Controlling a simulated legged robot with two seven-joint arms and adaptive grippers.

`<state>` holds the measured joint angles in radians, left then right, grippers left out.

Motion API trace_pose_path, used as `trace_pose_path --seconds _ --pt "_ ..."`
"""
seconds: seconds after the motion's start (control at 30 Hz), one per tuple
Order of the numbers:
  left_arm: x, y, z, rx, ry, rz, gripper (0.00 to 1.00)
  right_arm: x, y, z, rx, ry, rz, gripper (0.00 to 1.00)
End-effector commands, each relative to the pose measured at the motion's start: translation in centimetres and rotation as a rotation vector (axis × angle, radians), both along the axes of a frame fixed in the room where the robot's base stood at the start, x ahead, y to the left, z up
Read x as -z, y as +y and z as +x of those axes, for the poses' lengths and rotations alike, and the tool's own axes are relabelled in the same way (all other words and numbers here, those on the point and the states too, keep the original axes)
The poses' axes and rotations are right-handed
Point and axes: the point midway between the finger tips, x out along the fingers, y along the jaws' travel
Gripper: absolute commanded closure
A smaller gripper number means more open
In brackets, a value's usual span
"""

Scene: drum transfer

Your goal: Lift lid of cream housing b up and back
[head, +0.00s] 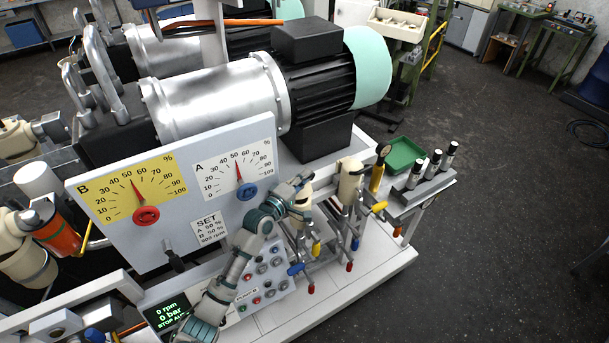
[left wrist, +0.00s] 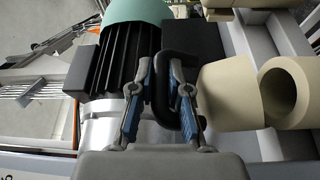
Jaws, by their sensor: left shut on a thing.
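In the head view, my left gripper (head: 298,187) is at the nearer of two cream housings (head: 303,209) at the right end of the panel. It partly hides that housing. In the left wrist view, the fingers (left wrist: 160,95) are shut on a black curved handle (left wrist: 187,62). A cream rounded body (left wrist: 228,93) is right beside the handle, and a hollow cream cylinder (left wrist: 303,88) with a dark opening shows farther right. My right gripper is not in view.
The other cream housing (head: 350,181) stands just right of the gripper. The dial panel (head: 187,186) and button box (head: 262,277) are close to my left arm. The silver and black motor (head: 318,88) is behind. Colored-handled valves (head: 316,248) are below.

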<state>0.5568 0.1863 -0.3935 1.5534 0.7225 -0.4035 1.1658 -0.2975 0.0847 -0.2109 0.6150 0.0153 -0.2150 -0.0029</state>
Motion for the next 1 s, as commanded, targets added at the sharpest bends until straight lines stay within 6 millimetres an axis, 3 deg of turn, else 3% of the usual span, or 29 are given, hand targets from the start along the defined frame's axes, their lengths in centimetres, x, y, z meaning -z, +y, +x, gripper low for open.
trace_pose_path --seconds 0.37,0.4,0.77,1.0 --pt "0.0 -0.3 0.0 0.006 0.014 -0.011 1.0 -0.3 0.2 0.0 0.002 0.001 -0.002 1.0" --pt "0.0 -0.3 0.0 0.007 0.014 -0.011 0.74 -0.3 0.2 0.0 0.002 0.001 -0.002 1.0" --pt "-0.1 0.4 -0.4 0.003 0.011 -0.013 0.73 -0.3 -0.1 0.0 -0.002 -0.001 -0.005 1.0" --pt "0.3 2.7 -3.9 0.002 0.013 -0.013 0.73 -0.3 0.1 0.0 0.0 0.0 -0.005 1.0"
